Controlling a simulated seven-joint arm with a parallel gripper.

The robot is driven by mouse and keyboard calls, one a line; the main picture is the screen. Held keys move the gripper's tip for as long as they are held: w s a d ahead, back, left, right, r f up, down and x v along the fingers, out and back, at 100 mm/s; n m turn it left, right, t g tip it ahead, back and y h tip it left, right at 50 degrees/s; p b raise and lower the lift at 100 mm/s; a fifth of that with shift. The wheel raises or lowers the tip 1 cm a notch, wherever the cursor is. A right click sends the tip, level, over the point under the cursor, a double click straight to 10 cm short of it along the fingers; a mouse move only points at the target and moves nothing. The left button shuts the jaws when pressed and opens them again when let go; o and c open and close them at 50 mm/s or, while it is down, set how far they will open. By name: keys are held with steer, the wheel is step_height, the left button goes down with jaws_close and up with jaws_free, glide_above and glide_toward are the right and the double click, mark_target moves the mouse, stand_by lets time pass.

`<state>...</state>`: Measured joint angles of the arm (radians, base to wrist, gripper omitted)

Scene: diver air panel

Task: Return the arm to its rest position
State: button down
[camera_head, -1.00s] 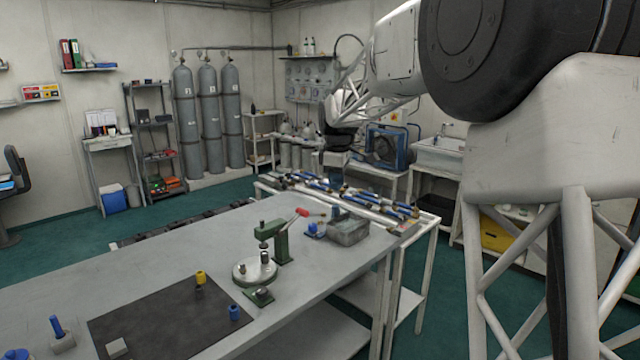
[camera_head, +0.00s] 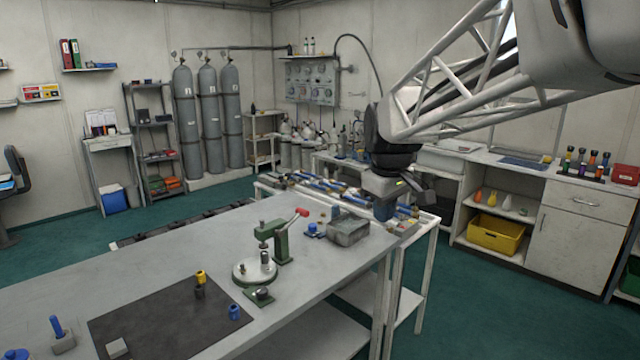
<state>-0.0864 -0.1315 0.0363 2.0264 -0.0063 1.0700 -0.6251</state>
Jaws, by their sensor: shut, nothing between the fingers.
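My gripper (camera_head: 384,212) hangs at the end of my arm, pointing down near the right end of the grey workbench (camera_head: 150,262). It is over or just in front of the far bench with blue-handled parts, close to the right of the grey metal box (camera_head: 347,232). Its fingers are small and dark here, and nothing shows held between them. My white lattice arm reaches in from the upper right.
A white cabinet (camera_head: 570,235) is at right. Green floor between is clear.

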steer(key=s+d+f+m, duration=0.1)
steer(key=s+f+m, duration=0.1)
steer(key=s, duration=0.8)
steer(key=s+d+f+m, duration=0.2)
steer(key=s+f, duration=0.3)
steer(key=s, duration=0.5)
steer(key=s+d+f+m+t, duration=0.1)
steer(key=s+f+m, duration=0.3)
steer(key=s, duration=0.6)
steer(key=shift+d, duration=0.75)
